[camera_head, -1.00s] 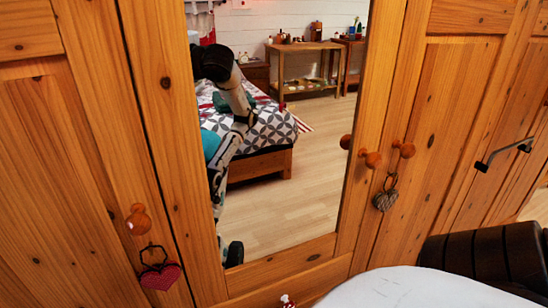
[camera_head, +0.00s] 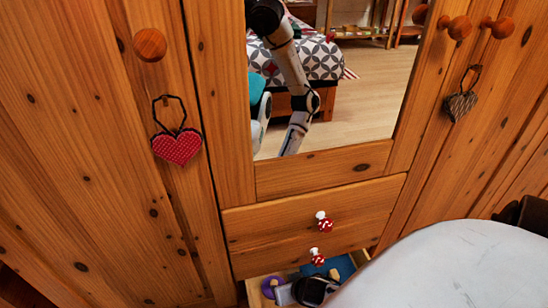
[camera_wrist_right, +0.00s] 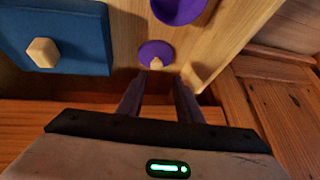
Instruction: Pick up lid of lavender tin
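In the right wrist view a small round purple lid (camera_wrist_right: 150,50) with a pale wooden knob (camera_wrist_right: 157,63) lies on light wood. Above it, cut off by the top edge, is a round purple tin (camera_wrist_right: 180,10), apparently open. My right gripper (camera_wrist_right: 159,82) is open, its two fingers pointing at the lid, with the knob just beyond and between the fingertips. Nothing shows held. In the head view a purple round piece (camera_head: 270,291) sits in the open bottom drawer (camera_head: 254,294); whether it is lid or tin I cannot tell. My left gripper is not in view.
A blue lid-like square with a wooden knob (camera_wrist_right: 43,53) lies left of the purple lid; blue also shows in the drawer (camera_head: 342,266). A dark and grey shape (camera_head: 312,290) partly covers the drawer. The wooden wardrobe has a mirror, a closed upper drawer (camera_head: 280,226) and a hanging red heart (camera_head: 177,148).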

